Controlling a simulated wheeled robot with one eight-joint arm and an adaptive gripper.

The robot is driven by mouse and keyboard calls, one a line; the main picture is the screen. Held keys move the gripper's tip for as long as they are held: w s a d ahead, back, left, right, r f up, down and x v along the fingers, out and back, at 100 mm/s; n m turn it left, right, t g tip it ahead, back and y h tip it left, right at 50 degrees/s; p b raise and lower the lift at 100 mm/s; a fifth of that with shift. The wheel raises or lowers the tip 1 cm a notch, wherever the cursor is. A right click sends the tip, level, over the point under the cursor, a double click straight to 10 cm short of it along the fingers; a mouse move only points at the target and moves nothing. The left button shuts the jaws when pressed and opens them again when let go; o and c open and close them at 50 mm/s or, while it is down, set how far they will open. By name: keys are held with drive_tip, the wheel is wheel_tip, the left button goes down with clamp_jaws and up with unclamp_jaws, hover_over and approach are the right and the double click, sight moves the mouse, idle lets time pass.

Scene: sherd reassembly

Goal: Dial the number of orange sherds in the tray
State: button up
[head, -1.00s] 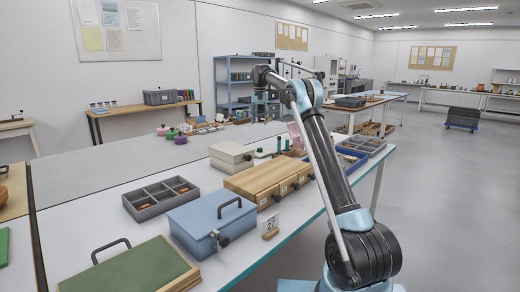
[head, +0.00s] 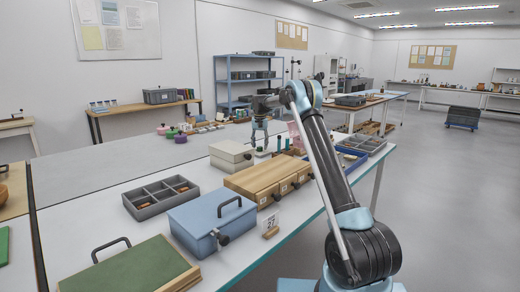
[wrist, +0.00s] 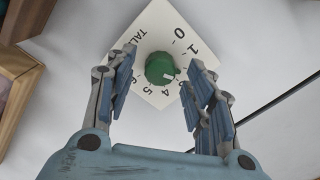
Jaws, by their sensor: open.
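A green dial knob (wrist: 160,68) sits on a white plate (wrist: 150,37) marked TALLY, with numerals around it, in the wrist view. Its white mark points to the lower right, between the visible 1 and 4; my right finger hides the numerals there. My gripper (wrist: 160,74) is open, with a finger on each side of the knob and gaps between. In the head view my gripper (head: 261,139) points down over the table. A grey divided tray (head: 137,213) at the left holds small orange-brown sherds (head: 183,189); its walls partly hide the inside.
A blue lidded box (head: 205,222), a wooden drawer box (head: 262,178) and a cream box (head: 230,154) stand along the table. A green-topped box (head: 130,268) is at the front. Another grey tray (head: 368,147) lies at the right. A wooden box edge (wrist: 20,85) is left of my gripper.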

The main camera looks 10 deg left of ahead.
drive_tip(key=shift+f, duration=0.55)
drive_tip(key=c, duration=1.1)
drive_tip(key=shift+n, duration=1.1)
drive_tip(key=o, duration=1.1)
